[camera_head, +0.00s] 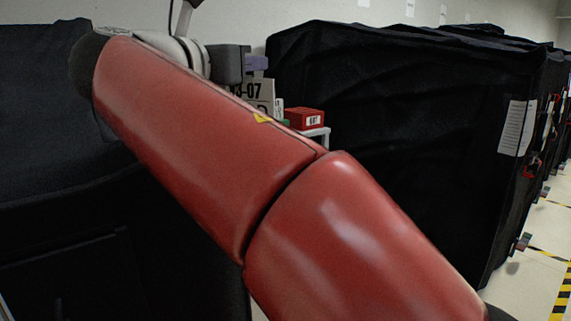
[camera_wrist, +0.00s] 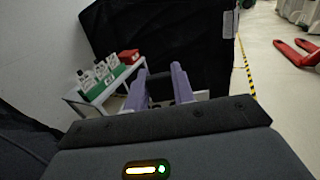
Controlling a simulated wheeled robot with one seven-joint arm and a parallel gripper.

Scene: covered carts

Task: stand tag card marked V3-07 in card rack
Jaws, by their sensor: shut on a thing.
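My gripper (camera_head: 257,62) shows at the top of the head view, behind my red arm links. It is shut on a pale tag card (camera_head: 252,88), which hangs below the purple fingers. The characters "3-07" can be read on it; its left and lower parts are hidden by my arm. In the wrist view my gripper's purple fingers (camera_wrist: 163,88) point forward, and the held card is hard to make out. The green card rack (camera_wrist: 91,90) stands left of the fingers on a white surface, with several white cards upright in it. I cannot read their marks.
A red box (camera_head: 305,118) sits at the end of the white shelf (camera_head: 322,132), beside the rack; it also shows in the wrist view (camera_wrist: 129,57). A black covered cart (camera_head: 400,130) stands right of the shelf. A pale wall is behind. Open floor lies at far right.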

